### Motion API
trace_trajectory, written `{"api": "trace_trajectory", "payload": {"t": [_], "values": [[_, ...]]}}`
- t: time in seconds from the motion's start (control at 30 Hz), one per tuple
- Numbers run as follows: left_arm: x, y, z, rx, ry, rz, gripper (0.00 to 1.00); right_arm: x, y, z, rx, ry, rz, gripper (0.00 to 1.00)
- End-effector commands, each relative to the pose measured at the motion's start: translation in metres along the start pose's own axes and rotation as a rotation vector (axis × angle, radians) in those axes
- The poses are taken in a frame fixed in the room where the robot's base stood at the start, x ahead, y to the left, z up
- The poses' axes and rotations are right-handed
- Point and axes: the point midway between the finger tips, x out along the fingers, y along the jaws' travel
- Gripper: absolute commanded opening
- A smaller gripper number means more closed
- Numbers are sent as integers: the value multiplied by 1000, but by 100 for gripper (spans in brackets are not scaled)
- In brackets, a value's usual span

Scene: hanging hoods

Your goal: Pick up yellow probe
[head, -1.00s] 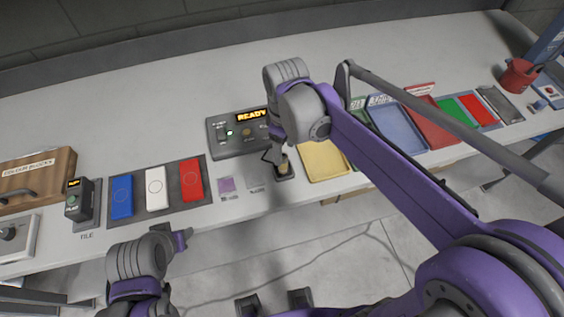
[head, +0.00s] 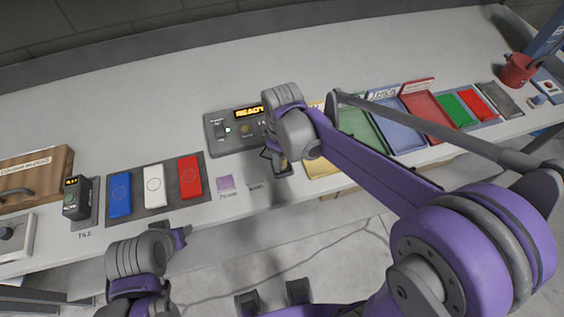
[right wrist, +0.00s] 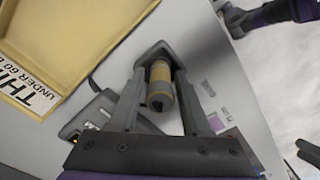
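The yellow probe (right wrist: 160,82) shows in the right wrist view as a short yellow cylinder with a dark end. It lies between the two fingers of my right gripper (right wrist: 161,68), with narrow gaps seeming to show on both sides. In the head view my right gripper (head: 277,158) is low over the small dark holder (head: 284,171) at the table's front edge, and the probe is mostly hidden there. My left gripper (head: 181,238) is in front of the table, away from the probe, and its fingers cannot be made out.
The grey control box (head: 221,131) reads READY just behind my right gripper. A yellow tray (head: 318,170) is close on the right, with green, blue and red trays beyond. Blue (head: 120,194), white (head: 154,186) and red (head: 190,177) tiles lie to the left.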

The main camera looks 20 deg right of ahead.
Motion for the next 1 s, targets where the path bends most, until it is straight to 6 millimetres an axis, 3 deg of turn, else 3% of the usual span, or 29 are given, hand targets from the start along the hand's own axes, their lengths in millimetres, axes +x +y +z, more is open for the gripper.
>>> {"api": "trace_trajectory", "payload": {"t": [0.03,0.23,0.67,0.87,1.0], "values": [[0,0,0,0,0,0,50,0,0,0,0,0,0,36],[0,0,0,0,0,0,50,0,0,0,0,0,0,0],[0,0,0,0,0,0,50,-3,0,0,0,0,0,0],[-2,0,-2,0,2,0,50,-24,0,0,0,0,0,0],[-4,0,-4,0,3,0,50,-50,0,0,0,0,0,0]]}}
